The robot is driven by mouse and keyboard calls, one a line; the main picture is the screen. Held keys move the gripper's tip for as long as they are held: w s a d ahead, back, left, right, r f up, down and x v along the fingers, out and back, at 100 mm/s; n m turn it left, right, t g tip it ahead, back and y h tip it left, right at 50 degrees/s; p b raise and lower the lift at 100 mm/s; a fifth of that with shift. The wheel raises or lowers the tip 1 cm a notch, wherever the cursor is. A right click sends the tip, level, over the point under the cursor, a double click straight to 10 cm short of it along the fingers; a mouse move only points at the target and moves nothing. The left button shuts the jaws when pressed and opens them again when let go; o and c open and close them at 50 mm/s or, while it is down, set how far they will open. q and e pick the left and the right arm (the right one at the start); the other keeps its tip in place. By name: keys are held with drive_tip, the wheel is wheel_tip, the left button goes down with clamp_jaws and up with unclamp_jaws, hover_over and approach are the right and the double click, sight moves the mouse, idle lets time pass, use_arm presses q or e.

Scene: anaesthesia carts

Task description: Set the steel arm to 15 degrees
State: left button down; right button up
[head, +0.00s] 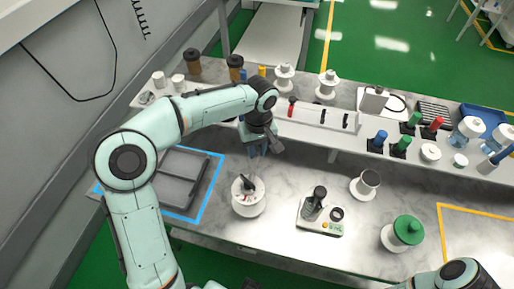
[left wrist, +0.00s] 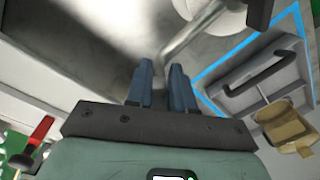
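The steel arm (left wrist: 190,35) is a bent grey metal rod in the left wrist view. It runs down from a white round part (left wrist: 232,12) at the top edge, and its end lies between my left gripper's fingertips (left wrist: 160,80). The two blue-grey fingers stand apart, with a narrow gap seen beside the rod. In the head view my left gripper (head: 258,146) points down just above and behind a white round stand (head: 249,207) with a black part on top. The rod is hard to make out there, and no angle can be read. My right gripper is out of view.
A grey tray (head: 178,192) inside a blue outline lies left of the stand. A raised shelf (head: 340,138) with several items runs behind.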

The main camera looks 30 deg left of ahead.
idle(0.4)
use_arm(q)
drive_tip(key=s+a+n+b, duration=0.2)
drive_tip(key=s+a+n, duration=0.1)
drive_tip(key=a+n, duration=0.2)
drive_tip(key=shift+s+a+n, duration=0.35)
drive_tip(key=shift+s+n, duration=0.05)
drive_tip(key=shift+n, duration=1)
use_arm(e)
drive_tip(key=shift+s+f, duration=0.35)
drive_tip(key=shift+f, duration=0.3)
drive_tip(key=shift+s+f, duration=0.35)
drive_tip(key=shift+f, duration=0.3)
use_arm(q)
drive_tip(key=shift+f, duration=0.1)
drive_tip(key=c, duration=1.1)
unclamp_jaws()
wheel_tip(320, 180, up, 13)
drive_tip(key=p, duration=0.2)
drive_tip(key=shift+w+r+p, duration=0.2)
drive_tip(key=shift+w+p, duration=0.1)
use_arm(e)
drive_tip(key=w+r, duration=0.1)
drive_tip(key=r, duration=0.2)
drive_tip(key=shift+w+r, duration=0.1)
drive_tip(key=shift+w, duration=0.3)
